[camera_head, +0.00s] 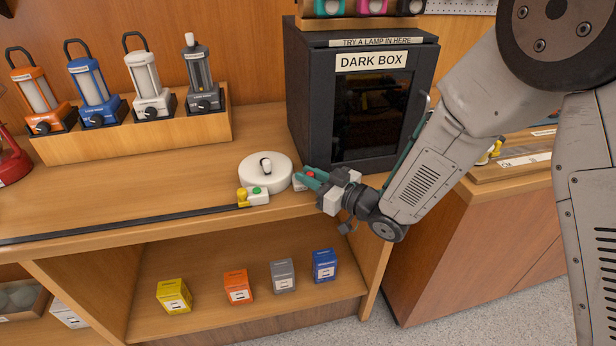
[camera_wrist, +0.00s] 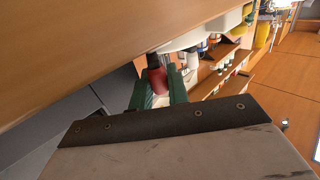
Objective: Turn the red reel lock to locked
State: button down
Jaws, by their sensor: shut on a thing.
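The white round reel (camera_head: 265,174) sits on the counter near its front edge, with a small knob on top. The red reel lock (camera_head: 310,174) is a small red knob on a white block at the reel's right. My gripper (camera_head: 312,180) has green fingers and reaches in from the right at the lock. In the wrist view the red knob (camera_wrist: 157,80) is between the two fingers (camera_wrist: 160,94), which are shut on it. The fingers hide part of the lock, so I cannot read its setting.
A yellow knob (camera_head: 242,195) and a white block with a green button (camera_head: 258,195) sit at the reel's front left, beside a black strip (camera_head: 130,223). The dark box (camera_head: 370,95) stands close behind my gripper. A lamp rack (camera_head: 150,128) is at the back left.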

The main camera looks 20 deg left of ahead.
jog(key=c, duration=1.7)
grip_release()
jog(key=v, duration=0.8)
jog(key=shift+w, duration=0.1)
